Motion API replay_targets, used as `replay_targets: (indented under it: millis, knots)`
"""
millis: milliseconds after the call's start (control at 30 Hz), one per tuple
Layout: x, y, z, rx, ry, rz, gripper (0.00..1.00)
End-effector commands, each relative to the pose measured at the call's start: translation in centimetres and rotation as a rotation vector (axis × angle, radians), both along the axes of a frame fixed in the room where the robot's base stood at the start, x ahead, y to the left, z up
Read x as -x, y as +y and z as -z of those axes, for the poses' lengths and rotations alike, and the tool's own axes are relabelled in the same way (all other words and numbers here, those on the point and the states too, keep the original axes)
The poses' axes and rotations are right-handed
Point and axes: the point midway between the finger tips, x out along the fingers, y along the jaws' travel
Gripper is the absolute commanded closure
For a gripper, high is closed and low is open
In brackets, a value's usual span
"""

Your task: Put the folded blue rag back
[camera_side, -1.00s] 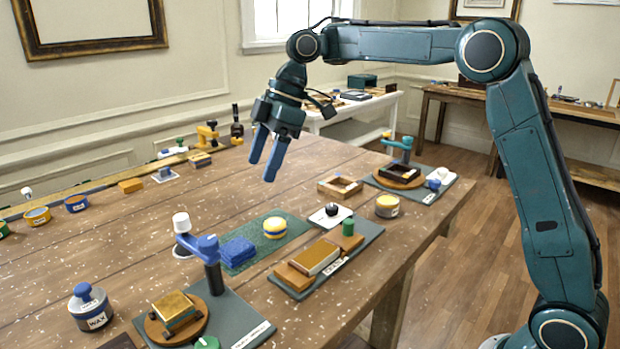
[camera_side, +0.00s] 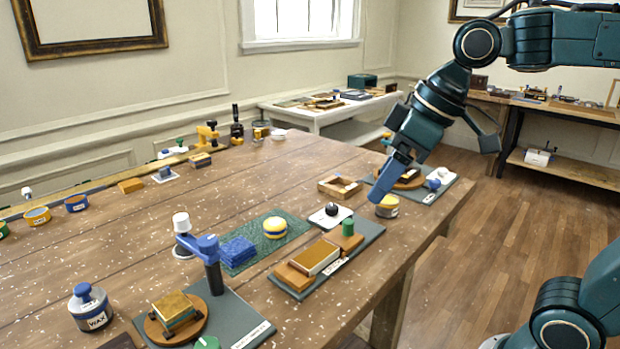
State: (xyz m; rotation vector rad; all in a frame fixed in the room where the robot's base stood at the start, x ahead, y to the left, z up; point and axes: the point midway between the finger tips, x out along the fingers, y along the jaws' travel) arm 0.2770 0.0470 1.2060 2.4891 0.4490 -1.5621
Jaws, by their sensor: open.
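The folded blue rag (camera_side: 238,252) lies on the left part of the green mat (camera_side: 290,229), close to the blue clamp arm. A round yellow and blue pad (camera_side: 275,228) sits on the same mat to its right. My gripper (camera_side: 386,182) is above the right part of the table, well to the right of the rag and apart from it. Its blue fingers point down and to the left, near the yellow-lidded tin (camera_side: 387,206). The fingers overlap in this view, and I see nothing held between them.
A blue clamp arm (camera_side: 198,244) rises from a grey board (camera_side: 235,318) beside the rag. A second grey board (camera_side: 352,249) with tan blocks lies right of the mat. A wooden frame (camera_side: 340,187) and a wax pot (camera_side: 90,306) stand on the table.

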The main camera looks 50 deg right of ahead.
Motion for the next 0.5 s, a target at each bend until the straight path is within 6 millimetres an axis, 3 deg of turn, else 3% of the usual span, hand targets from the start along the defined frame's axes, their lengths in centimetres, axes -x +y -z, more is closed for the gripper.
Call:
replay_targets:
  millis: [100, 300, 500]
  knots:
    - [3.1, -1.2, 1.4, 0.001, -0.013, 0.099, 0.28]
    - [7.2, -3.2, 4.1, 0.006, -0.03, 0.247, 0.28]
    - [9.4, -4.5, 5.8, 0.009, -0.041, 0.332, 0.28]
